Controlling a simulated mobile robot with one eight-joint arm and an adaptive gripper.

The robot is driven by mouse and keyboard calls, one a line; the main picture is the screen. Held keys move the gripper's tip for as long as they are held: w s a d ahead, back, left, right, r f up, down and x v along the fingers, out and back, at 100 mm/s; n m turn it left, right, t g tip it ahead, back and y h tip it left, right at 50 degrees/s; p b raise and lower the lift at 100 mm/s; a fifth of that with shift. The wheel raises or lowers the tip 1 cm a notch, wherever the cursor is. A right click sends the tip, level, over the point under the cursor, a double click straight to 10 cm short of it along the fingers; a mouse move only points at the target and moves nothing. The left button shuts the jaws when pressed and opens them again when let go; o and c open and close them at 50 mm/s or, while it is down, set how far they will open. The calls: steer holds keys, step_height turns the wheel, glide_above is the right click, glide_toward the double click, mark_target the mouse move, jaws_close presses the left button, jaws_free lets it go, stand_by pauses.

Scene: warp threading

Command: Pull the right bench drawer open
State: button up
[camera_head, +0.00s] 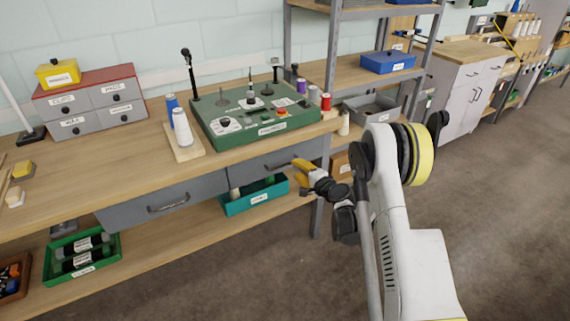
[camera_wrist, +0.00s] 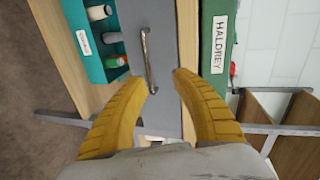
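The right bench drawer (camera_head: 250,172) is a grey front under the wooden bench top. It looks shut in the head view. Its metal bar handle (camera_wrist: 146,50) runs up and down in the wrist view. My gripper (camera_head: 296,164) has yellow fingers and is at the right part of the drawer front. In the wrist view my gripper (camera_wrist: 164,82) is open, with a gap between the fingertips. The left fingertip is close to the lower end of the handle; I cannot tell whether they touch. Nothing is held. My gripper and arm hide part of the drawer's right end in the head view.
The left drawer (camera_head: 165,205) looks shut. A teal bin (camera_head: 240,203) stands on the shelf below the right drawer. A green control box (camera_head: 250,125) sits on the bench top. A grey metal rack (camera_head: 333,50) stands to the right. The floor in front is clear.

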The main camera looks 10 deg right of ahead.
mark_target(286, 164)
steer(key=shift+m, duration=0.5)
steer(key=w+f+b, duration=0.1)
steer(key=w, duration=0.2)
steer(key=w+a+f+b, duration=0.1)
steer(key=w+f, duration=0.1)
steer(key=w, duration=0.1)
steer(key=w+a+f+b, duration=0.1)
steer(key=w+f, duration=0.1)
steer(key=w, duration=0.2)
steer(key=shift+a+f+b, duration=0.15)
steer(key=shift+b, duration=0.15)
jaws_close()
